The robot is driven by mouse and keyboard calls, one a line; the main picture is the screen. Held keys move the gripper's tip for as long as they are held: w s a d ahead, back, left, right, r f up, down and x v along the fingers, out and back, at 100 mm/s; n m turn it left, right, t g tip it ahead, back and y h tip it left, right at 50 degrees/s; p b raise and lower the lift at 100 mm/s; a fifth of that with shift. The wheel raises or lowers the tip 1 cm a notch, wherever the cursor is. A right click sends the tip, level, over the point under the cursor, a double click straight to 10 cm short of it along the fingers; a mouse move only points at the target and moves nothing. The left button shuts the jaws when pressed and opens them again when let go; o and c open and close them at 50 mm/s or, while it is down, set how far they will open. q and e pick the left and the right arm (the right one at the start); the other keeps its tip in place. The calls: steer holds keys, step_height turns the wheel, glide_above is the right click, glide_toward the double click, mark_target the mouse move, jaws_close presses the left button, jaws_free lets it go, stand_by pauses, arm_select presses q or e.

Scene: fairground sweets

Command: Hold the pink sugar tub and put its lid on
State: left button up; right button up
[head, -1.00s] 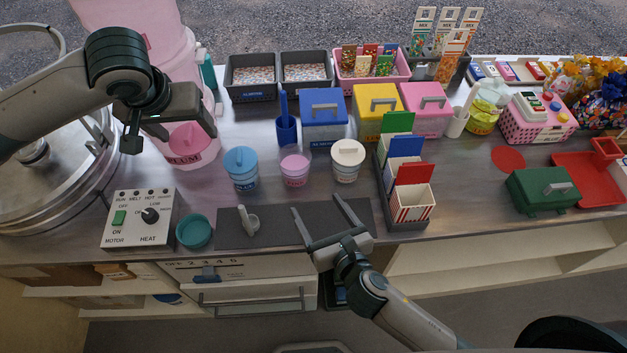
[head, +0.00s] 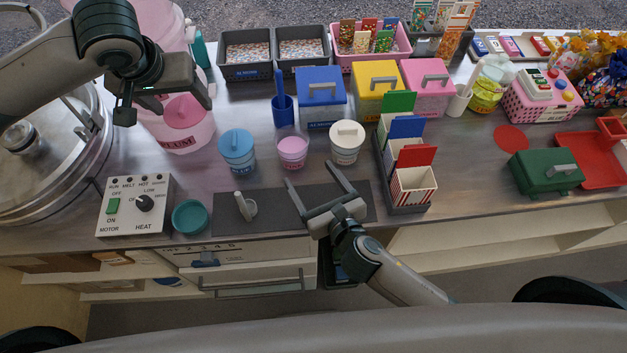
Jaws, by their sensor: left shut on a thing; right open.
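The pink sugar tub (head: 293,154) stands upright and uncovered on the counter, between a blue-lidded tub (head: 237,152) and a white-lidded tub (head: 346,143). Pink shows inside its open top. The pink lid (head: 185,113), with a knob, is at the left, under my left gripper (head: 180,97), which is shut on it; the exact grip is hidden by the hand. The lid appears in front of the pink container marked PLUM (head: 190,143). My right gripper (head: 310,175) is open and empty, its fingertips just in front of the pink sugar tub, apparently not touching it.
A dark mat (head: 282,217) with a small white scoop (head: 245,207) lies in front. A teal dish (head: 190,217) and a control box (head: 136,207) are at left. A rack of coloured cartons (head: 408,208) stands close to the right gripper.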

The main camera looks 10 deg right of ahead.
mark_target(299, 160)
arm_select(q)
step_height(299, 160, down, 2)
steer(key=shift+f+b, duration=0.15)
steer(key=shift+b, duration=0.9)
arm_select(e)
steer(key=x, duration=0.5)
steer(key=shift+f, duration=0.1)
arm_select(q)
steer(key=shift+r+p, duration=0.3)
steer(key=shift+r, duration=0.05)
arm_select(e)
steer(key=x, duration=0.3)
steer(key=shift+w+a, duration=0.1)
steer(key=shift+w, duration=0.25)
steer(key=shift+x, duration=1)
steer(key=c, duration=0.7)
steer(key=shift+w+a+r, duration=0.1)
steer(key=shift+w+r, duration=0.05)
steer(key=shift+r, duration=0.1)
arm_select(q)
steer(key=shift+r, duration=0.2)
arm_select(e)
steer(key=shift+o, duration=0.2)
arm_select(q)
steer(key=shift+r+p, duration=0.6)
steer(key=shift+p, duration=0.25)
arm_select(e)
steer(key=shift+r, duration=0.5)
